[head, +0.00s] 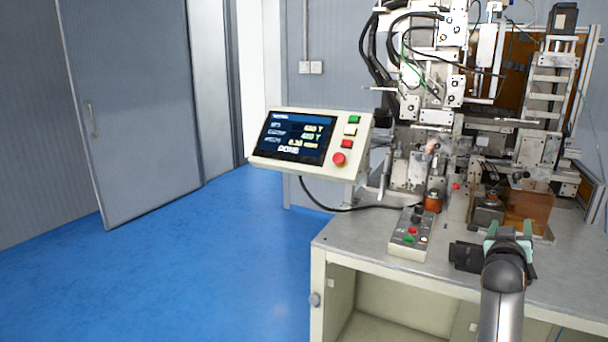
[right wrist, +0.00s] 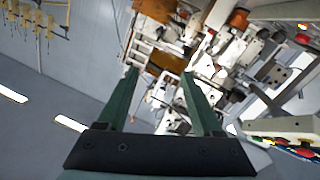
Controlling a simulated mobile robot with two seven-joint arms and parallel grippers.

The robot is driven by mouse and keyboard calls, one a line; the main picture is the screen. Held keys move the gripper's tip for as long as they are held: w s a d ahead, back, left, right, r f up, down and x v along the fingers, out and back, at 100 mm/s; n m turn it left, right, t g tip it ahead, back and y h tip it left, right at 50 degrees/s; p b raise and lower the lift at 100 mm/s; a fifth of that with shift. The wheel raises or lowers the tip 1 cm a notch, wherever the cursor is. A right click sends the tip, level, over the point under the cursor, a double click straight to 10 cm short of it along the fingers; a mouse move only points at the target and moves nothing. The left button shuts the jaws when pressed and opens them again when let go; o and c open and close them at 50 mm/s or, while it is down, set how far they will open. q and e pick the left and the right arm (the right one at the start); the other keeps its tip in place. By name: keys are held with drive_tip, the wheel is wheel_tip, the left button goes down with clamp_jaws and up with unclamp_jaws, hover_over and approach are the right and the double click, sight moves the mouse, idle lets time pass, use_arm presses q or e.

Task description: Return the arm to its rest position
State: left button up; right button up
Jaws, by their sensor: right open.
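My right arm comes in from the bottom right of the head view, and its gripper (head: 510,236) is over the front part of the machine table. In the right wrist view the two green fingers of the right gripper (right wrist: 160,90) are spread apart with nothing between them. The coil winder (head: 430,90) stands beyond the gripper, and its metal parts also fill the upper middle of the right wrist view (right wrist: 225,60). My left gripper is not in view.
A control panel (head: 300,140) with a lit screen reading "DONE" stands left of the machine. A small button box (head: 409,234) lies on the table (head: 345,240) left of my right gripper. The blue floor (head: 190,270) at the left is clear.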

drive_tip(key=s+a+f+n+y, duration=0.25)
drive_tip(key=s+a+f, duration=0.3)
drive_tip(key=f, duration=0.45)
drive_tip(key=s+a+f+n+y, duration=0.2)
drive_tip(key=s+a+f+y, duration=0.15)
drive_tip(key=a+f, duration=0.4)
drive_tip(key=s+a+f+n+y, duration=0.2)
drive_tip(key=s+a+f, duration=0.25)
drive_tip(key=f, duration=0.65)
drive_tip(key=s+a+f+g+y, duration=0.1)
drive_tip(key=s+a+f+y, duration=0.1)
drive_tip(key=s+a+f, duration=0.2)
drive_tip(key=s+a+f+g+y, duration=0.2)
drive_tip(key=s+a+f, duration=0.2)
drive_tip(key=s, duration=0.7)
drive_tip(key=s+a+f+g+y, duration=0.1)
drive_tip(key=s+a+f, duration=0.3)
drive_tip(key=s, duration=0.3)
drive_tip(key=shift+s+a+g+y, duration=0.3)
drive_tip(key=shift+s+a+y, duration=0.1)
drive_tip(key=shift+a, duration=0.5)
